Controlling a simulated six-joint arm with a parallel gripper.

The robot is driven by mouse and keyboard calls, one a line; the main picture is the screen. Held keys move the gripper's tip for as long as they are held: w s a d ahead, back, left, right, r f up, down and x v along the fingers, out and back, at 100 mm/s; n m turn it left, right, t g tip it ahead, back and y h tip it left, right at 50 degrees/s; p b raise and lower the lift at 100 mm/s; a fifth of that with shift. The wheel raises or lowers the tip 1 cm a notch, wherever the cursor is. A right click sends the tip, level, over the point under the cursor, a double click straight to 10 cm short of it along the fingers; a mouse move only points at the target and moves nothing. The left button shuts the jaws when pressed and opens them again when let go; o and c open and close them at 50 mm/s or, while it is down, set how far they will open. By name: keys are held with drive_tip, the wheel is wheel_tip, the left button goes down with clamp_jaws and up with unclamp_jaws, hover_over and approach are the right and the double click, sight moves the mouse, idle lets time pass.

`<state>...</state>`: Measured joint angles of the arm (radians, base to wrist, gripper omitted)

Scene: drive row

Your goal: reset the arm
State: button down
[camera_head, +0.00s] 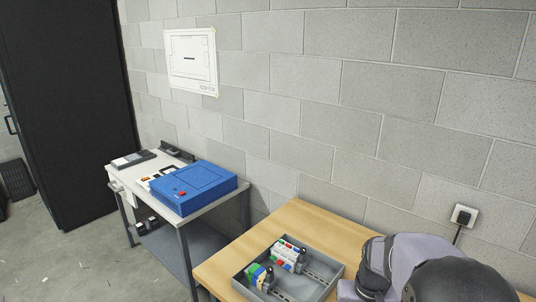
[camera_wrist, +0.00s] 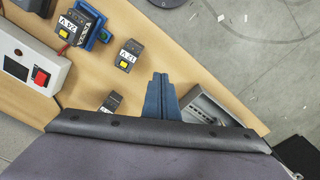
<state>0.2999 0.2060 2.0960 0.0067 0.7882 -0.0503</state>
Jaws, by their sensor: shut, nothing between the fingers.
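My gripper (camera_wrist: 161,78) shows in the wrist view as two blue fingers pressed together, with nothing between them. It points over the wooden table (camera_wrist: 195,62). A grey tray (camera_wrist: 222,119) lies just right of the fingers, partly hidden by my wrist. In the head view the same kind of grey tray (camera_head: 323,289) holds small coloured parts. My arm (camera_head: 420,262) fills the lower right of the head view, and the fingers are hidden there.
In the wrist view, black blocks with yellow squares (camera_wrist: 129,55) and (camera_wrist: 111,103) sit left of the fingers. A block (camera_wrist: 78,27) is in a blue holder. A red-switched box (camera_wrist: 36,66) stands left. A blue case (camera_head: 195,184) lies on a side table.

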drive_tip(key=s+a+f+n, duration=0.2)
drive_tip(key=s+a+n, duration=0.1)
drive_tip(key=s+a, duration=0.7)
drive_tip(key=shift+s+a+g+b, duration=0.2)
drive_tip(key=shift+s+g+b, duration=0.1)
drive_tip(key=shift+s, duration=0.85)
